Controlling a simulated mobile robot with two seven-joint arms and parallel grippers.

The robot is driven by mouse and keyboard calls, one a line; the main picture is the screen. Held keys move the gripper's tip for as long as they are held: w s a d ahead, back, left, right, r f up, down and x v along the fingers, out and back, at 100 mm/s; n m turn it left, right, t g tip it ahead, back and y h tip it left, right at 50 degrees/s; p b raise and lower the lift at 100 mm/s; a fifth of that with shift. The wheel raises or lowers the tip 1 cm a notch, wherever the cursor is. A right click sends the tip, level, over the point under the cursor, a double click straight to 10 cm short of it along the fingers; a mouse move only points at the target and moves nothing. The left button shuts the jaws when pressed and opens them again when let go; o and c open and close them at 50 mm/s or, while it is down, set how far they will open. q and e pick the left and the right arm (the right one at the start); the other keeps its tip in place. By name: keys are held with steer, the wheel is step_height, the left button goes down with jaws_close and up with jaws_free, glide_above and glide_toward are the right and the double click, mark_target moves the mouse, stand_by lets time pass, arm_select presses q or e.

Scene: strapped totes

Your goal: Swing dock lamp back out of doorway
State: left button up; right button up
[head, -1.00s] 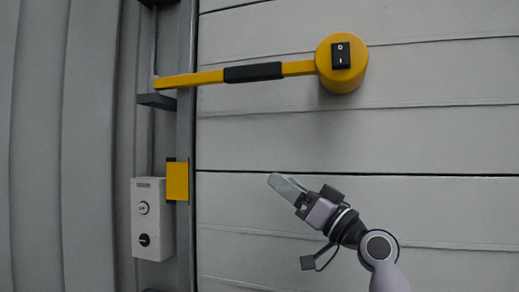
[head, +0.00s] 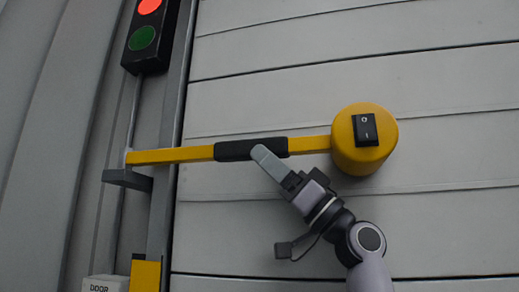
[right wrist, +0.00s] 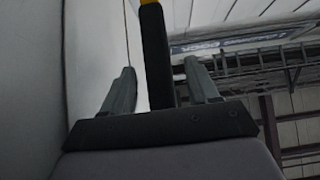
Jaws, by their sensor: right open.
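The dock lamp is a yellow arm (head: 180,155) with a round yellow head (head: 345,155) bearing a black rocker switch. It reaches from a grey bracket at the left across the doorway, in front of the panelled door. A black grip sleeve (head: 232,150) wraps the middle of the arm. My right gripper (head: 265,157) overlaps the sleeve's right part in the head view. In the right wrist view, the sleeve (right wrist: 154,55) stands between the two open fingers of my right gripper (right wrist: 160,85), with gaps showing on both sides. My left gripper is out of view.
A grey panelled door (head: 440,235) fills the background. On the left are a signal box (head: 150,35) with red and green lamps, the grey bracket (head: 128,180), a yellow block (head: 145,275) and the top of a box marked DOOR (head: 105,284).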

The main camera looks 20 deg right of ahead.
mark_target(237, 151)
steer(key=shift+p+x, duration=0.3)
steer(key=shift+x, duration=1)
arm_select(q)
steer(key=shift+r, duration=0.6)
arm_select(e)
steer(key=shift+w, duration=0.15)
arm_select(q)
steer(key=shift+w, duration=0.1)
